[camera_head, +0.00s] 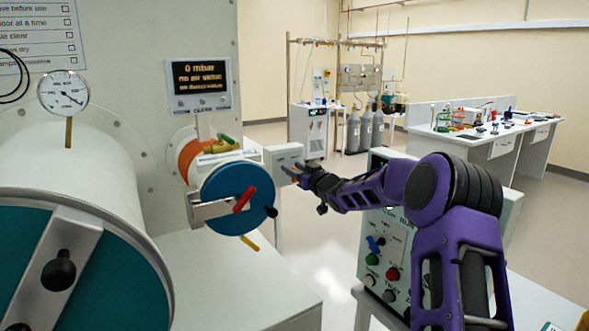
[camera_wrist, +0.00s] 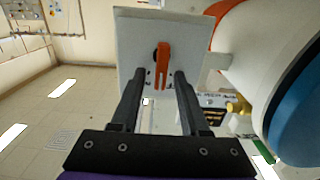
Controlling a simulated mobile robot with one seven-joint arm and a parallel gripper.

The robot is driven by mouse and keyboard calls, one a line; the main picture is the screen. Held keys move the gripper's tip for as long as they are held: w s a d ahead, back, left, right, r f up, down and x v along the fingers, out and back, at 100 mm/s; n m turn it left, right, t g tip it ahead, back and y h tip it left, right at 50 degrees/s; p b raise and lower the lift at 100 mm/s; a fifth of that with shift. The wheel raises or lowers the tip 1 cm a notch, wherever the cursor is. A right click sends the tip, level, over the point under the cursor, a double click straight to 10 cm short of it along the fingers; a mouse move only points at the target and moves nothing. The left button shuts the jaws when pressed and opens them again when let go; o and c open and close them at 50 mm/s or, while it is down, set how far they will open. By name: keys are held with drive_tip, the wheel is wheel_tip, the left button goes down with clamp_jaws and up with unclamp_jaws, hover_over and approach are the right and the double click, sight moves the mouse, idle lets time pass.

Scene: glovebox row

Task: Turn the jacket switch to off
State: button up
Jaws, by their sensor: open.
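A red-orange lever switch (camera_wrist: 164,62) sits on the face of a light grey box (camera_wrist: 133,32) in the wrist view; I take it as the jacket switch. Its lever points roughly up and down in that view, with a dark pivot beside it. In the head view the box (camera_head: 282,153) shows behind the blue-lidded chamber, and its lever is not clearly visible. My gripper (camera_wrist: 160,76) is open, its two black fingers pointing at the box, one either side of the lever's lower end. The head view shows my gripper (camera_head: 292,174) close beside the box; I cannot tell if it touches.
A small chamber with a blue lid (camera_head: 238,200) and red handle stands left of my gripper. A larger teal-lidded chamber (camera_head: 75,235) is at the near left. A control unit (camera_head: 385,265) with knobs sits below my arm. Open floor (camera_head: 325,215) lies behind.

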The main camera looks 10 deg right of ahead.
drive_tip(key=shift+c, duration=0.2)
clamp_jaws()
drive_tip(key=shift+f+n+b, duration=0.1)
drive_tip(key=shift+n+b, duration=0.2)
drive_tip(key=shift+b, duration=0.05)
drive_tip(key=n+b, duration=0.2)
drive_tip(key=shift+s+a+f+b, duration=0.1)
drive_tip(key=shift+a+f+b, duration=0.05)
drive_tip(key=shift+a+b, duration=0.15)
drive_tip(key=shift+s+a+n+b, duration=0.1)
drive_tip(key=shift+a+n+b, duration=0.1)
drive_tip(key=shift+n+b, duration=1.3)
drive_tip(key=shift+n, duration=0.3)
drive_tip(key=shift+o, duration=0.2)
unclamp_jaws()
